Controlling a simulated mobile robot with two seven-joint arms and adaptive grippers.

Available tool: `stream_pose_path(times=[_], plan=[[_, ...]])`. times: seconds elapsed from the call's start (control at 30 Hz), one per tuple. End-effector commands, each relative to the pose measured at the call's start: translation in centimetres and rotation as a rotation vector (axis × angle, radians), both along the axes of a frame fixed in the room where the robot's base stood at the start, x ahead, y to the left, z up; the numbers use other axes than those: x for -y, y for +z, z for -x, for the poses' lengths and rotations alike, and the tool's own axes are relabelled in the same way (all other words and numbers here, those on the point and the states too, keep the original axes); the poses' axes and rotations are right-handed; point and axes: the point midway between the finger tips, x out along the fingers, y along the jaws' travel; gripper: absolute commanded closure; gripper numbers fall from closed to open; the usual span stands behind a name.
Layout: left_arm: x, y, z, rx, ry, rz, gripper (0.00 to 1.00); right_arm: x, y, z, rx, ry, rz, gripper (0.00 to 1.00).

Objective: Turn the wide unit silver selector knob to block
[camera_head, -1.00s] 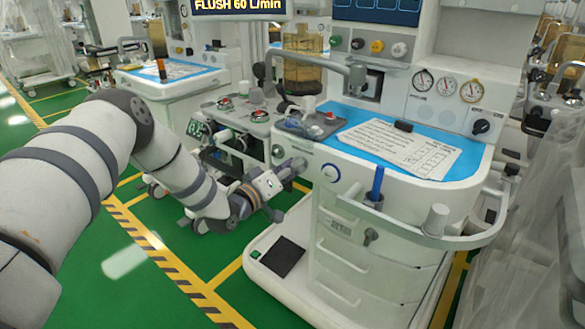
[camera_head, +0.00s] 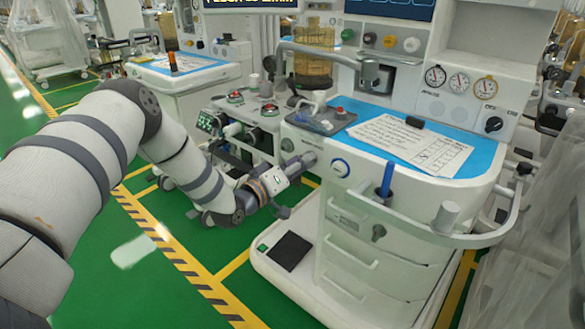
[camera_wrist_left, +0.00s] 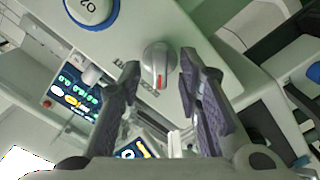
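The silver selector knob (camera_wrist_left: 157,64) is on the pale front panel in the left wrist view. It is a rounded grip with a red mark on its lower part. Printed lettering lies beside it, too blurred to read surely. My left gripper (camera_wrist_left: 160,62) is open, with one dark finger on each side of the knob and visible gaps to it. I cannot tell the depth between fingertips and knob. In the head view my left gripper (camera_head: 296,170) is at the left front of the wide unit (camera_head: 400,225), and the knob is hard to make out there.
A round blue-rimmed O2 control (camera_wrist_left: 92,10) is near the knob, also visible in the head view (camera_head: 340,167). A blue upright handle (camera_head: 387,180) and a curved rail (camera_head: 480,238) are on the unit's front. A smaller cart (camera_head: 185,95) stands behind my arm. Green floor is clear at lower left.

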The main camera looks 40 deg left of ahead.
Motion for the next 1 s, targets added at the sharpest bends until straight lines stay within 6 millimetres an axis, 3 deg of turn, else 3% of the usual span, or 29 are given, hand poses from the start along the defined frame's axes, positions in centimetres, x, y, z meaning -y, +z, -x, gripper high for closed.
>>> stream_pose_path(times=[0.3, 0.43, 0.6, 1.0], plan=[[-0.8, 0.0, 8.1, -0.002, 0.004, 0.005, 0.68, 0.0, 0.0, 0.0, 0.000, 0.000, 0.000, 0.60], [-0.9, 0.0, 10.3, 0.000, 0.003, 0.004, 0.68, 0.0, 0.0, 0.0, 0.000, 0.000, 0.000, 0.60], [-0.9, 0.0, 11.3, 0.000, 0.001, 0.002, 0.68, 0.0, 0.0, 0.0, 0.000, 0.000, 0.000, 0.60], [-0.5, -0.4, 11.3, -0.020, -0.005, -0.003, 0.68, 0.0, 0.1, -0.1, 0.002, 0.000, 0.000, 0.60]])
